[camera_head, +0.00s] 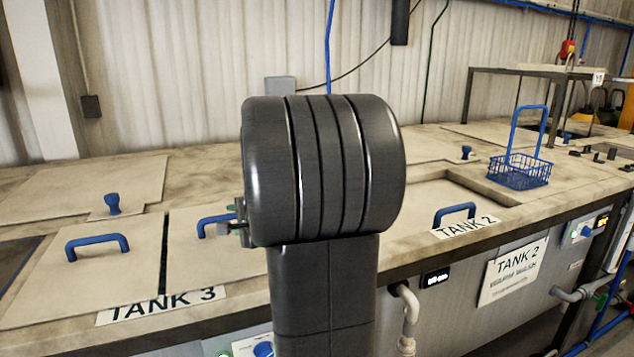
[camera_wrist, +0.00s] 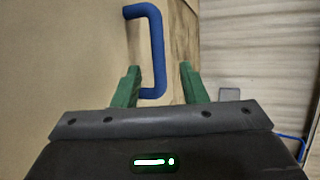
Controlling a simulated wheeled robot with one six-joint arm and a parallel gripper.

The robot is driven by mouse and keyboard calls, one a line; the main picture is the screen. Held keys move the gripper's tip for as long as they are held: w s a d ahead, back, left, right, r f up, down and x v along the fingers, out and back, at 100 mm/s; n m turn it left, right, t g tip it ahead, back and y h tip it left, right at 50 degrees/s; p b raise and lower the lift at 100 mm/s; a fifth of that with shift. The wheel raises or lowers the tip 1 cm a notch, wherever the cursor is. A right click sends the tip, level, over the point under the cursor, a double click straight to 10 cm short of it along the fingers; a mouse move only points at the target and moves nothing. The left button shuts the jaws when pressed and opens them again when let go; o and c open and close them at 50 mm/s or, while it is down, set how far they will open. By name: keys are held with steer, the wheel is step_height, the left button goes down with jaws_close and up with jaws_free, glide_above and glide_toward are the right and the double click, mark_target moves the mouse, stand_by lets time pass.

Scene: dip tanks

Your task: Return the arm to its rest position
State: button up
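My arm's dark rounded link fills the middle of the head view and hides most of my gripper. A small grey part shows at the link's left edge, beside a blue lid handle (camera_head: 213,226) of tank 3. In the wrist view, my gripper (camera_wrist: 160,76) has its two green fingers spread apart, with nothing clamped between them. A blue handle (camera_wrist: 155,45) on a beige lid stands ahead. Its lower end appears between the fingertips, nearer the left finger, with no visible contact. I cannot tell the depth between them.
Tank 3's lids, with another blue handle (camera_head: 97,243) and a blue knob (camera_head: 112,203), lie to the left. A blue wire basket (camera_head: 519,171) with a tall handle stands right, beside tank 2's recessed opening (camera_head: 455,190). A raised metal frame (camera_head: 545,72) stands at the back right.

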mark_target(225, 217)
steer(key=p+x, duration=0.1)
steer(key=x, duration=0.8)
steer(key=shift+w+a, duration=0.1)
steer(key=shift+a, duration=0.05)
steer(key=shift+r, duration=0.6)
